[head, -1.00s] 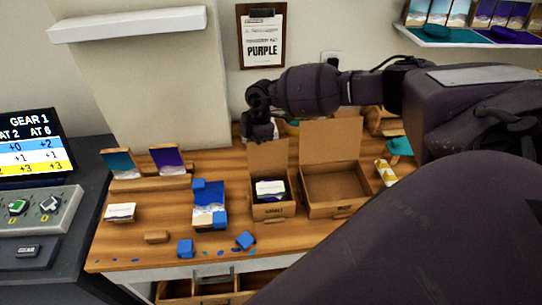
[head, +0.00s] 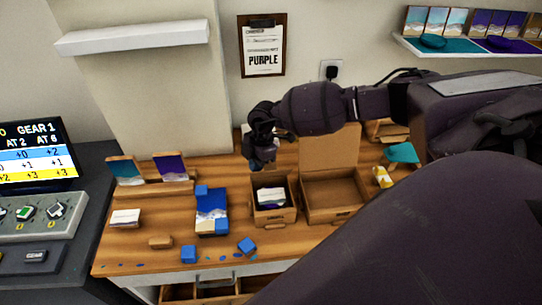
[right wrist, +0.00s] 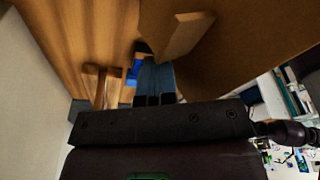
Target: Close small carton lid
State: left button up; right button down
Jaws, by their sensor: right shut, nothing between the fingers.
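The small carton (head: 273,214) stands on the wooden table with its top open; a dark item and a white card show inside. Its lid (head: 285,160) is raised at the back edge and mostly hidden behind my right gripper, so its exact tilt cannot be told. My right gripper (head: 262,165) is shut and empty, above the rear of the small carton at the lid. In the right wrist view the shut fingers (right wrist: 155,85) point toward the tabletop beside brown cardboard (right wrist: 187,35). Whether they touch the lid cannot be told. My left gripper is out of view.
A larger open carton (head: 335,212) stands just right of the small one, its lid upright. A clipboard (head: 263,45) hangs behind.

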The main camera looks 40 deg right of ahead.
jog(key=shift+d, duration=0.1)
jog(key=shift+r, duration=1.55)
notch_tip(320, 180, up, 6)
jog(key=shift+f, duration=0.1)
